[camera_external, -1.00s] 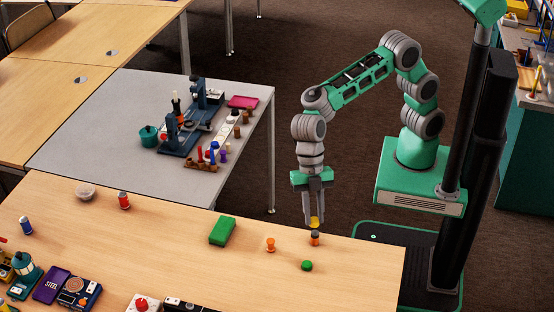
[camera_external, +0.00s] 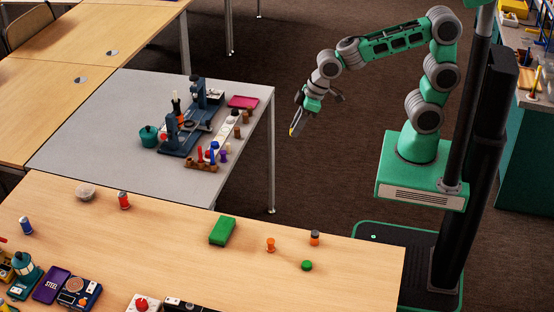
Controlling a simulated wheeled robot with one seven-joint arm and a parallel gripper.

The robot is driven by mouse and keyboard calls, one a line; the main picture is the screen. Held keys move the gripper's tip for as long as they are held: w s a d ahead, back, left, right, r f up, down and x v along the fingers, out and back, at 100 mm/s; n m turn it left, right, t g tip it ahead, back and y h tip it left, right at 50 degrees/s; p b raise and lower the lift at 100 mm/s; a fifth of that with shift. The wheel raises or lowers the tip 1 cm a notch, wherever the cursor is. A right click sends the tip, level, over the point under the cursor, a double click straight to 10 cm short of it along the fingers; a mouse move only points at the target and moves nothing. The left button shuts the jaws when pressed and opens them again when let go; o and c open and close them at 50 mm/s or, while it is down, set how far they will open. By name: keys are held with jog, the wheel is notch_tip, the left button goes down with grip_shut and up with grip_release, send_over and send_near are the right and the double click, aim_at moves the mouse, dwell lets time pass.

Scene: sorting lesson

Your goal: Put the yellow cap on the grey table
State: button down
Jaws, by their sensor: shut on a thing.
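My gripper (camera_external: 296,127) is raised above the floor, in the gap to the right of the grey table. It is shut on the yellow cap, of which only a small yellow sliver (camera_external: 292,131) shows between the fingertips. The grey table (camera_external: 90,120) stands to the left of my gripper, behind the wooden table. Its right part bears several objects; its left and front parts are bare.
On the grey table are a blue machine (camera_external: 182,143), a green pot (camera_external: 149,136), a pink tray (camera_external: 243,102) and a rack of coloured pegs (camera_external: 203,166). The wooden table (camera_external: 170,240) in front holds a green block (camera_external: 222,231), an orange jar (camera_external: 315,238) and a green cap (camera_external: 307,266).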

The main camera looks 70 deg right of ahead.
jog(key=w+d+r+m+h+p, duration=0.1)
jog(key=d+r+m, duration=0.1)
jog(key=d+r, duration=0.3)
jog(key=w+d+r+m, duration=0.1)
jog(key=d+r, duration=0.1)
jog(key=d, duration=0.5)
jog(key=s+a+f+n+y+b, duration=0.1)
jog(key=s+a+f+n, duration=0.3)
jog(key=a, duration=0.6)
jog(key=s+a+f+n+g+y+b, duration=0.1)
jog(key=s+a+f+n+b, duration=0.1)
jog(key=a+f, duration=0.7)
jog(key=s+a+f+n+y+b, duration=0.1)
jog(key=s+a+f+n, duration=0.2)
jog(key=a, duration=0.9)
jog(key=s+a+r+n+g, duration=0.1)
jog(key=s+a+n+g, duration=0.1)
jog(key=a+n, duration=0.4)
jog(key=s+a+r+n+g, duration=0.2)
jog(key=s+a+n+g, duration=0.1)
jog(key=a+n, duration=0.4)
jog(key=shift+s+a+r+n+y, duration=0.15)
jog(key=shift+s+r+n+y, duration=0.2)
jog(key=shift+s+n, duration=0.25)
